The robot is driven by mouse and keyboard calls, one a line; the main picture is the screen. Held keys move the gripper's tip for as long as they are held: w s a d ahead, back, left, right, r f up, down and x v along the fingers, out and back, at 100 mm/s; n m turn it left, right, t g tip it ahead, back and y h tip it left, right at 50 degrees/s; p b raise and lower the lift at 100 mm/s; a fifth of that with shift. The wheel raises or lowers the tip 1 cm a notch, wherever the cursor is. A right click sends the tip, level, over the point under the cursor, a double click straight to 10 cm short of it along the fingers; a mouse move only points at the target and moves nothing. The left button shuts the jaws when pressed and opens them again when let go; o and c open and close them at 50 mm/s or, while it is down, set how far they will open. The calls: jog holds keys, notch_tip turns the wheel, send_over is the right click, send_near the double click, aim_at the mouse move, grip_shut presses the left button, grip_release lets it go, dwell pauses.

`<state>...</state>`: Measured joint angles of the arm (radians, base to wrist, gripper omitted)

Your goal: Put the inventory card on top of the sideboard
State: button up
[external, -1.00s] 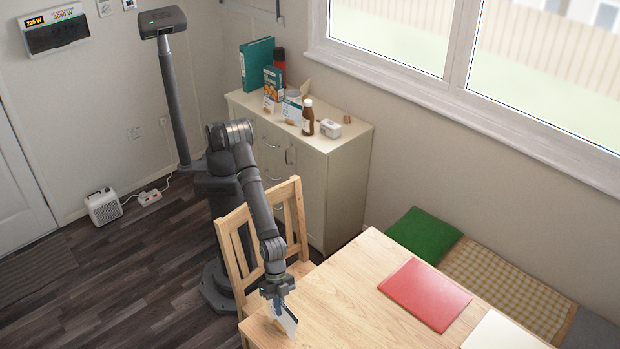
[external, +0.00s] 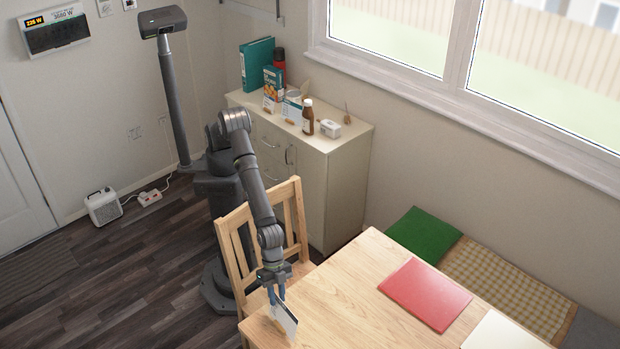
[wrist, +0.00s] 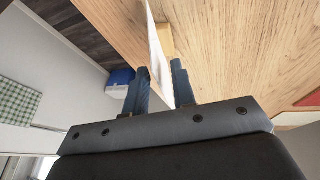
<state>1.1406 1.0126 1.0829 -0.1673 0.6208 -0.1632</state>
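The white inventory card (external: 285,319) stands on edge, tilted, at the near left corner of the wooden table (external: 350,300). In the wrist view, the card (wrist: 158,50) shows as a thin white sheet beside a small tan block (wrist: 166,40); I cannot tell whether the block holds it up. My gripper (external: 276,295) is just above the card, pointing down. Its two blue fingers are apart, with the card's near end between them in the wrist view. I see no firm contact. The cream sideboard (external: 345,190) stands against the wall behind the table.
On the sideboard stand a teal binder, a box (external: 273,82), a brown bottle (external: 307,117) and a white case (external: 330,128). Its right end has some free room. A wooden chair (external: 235,235) stands close to my arm. A red folder (external: 425,293) lies on the table.

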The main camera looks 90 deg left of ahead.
jog(key=shift+o, duration=0.5)
jog(key=v, duration=1.3)
jog(key=shift+s+a, duration=0.2)
jog(key=shift+a, duration=0.1)
jog(key=shift+f, duration=0.1)
jog(key=s+f+t+h, duration=0.2)
jog(key=s+f+h, duration=0.2)
jog(key=s+f, duration=0.15)
jog(key=s+a+f+n+t+h, duration=0.1)
jog(key=s+a+f+t+h, duration=0.15)
jog(key=a+t, duration=0.2)
send_near(282, 317)
notch_tip(282, 317, up, 2)
jog(key=d, duration=0.1)
jog(key=shift+w+d+f, duration=0.25)
jog(key=shift+w+d, duration=0.4)
jog(key=shift+w, duration=0.05)
jog(key=shift+w+d+f, duration=0.25)
jog(key=shift+w+d, duration=0.35)
jog(key=shift+w, duration=0.1)
jog(key=shift+w+d+f, duration=0.25)
jog(key=shift+w+d, duration=0.4)
jog(key=shift+w, duration=0.05)
grip_shut()
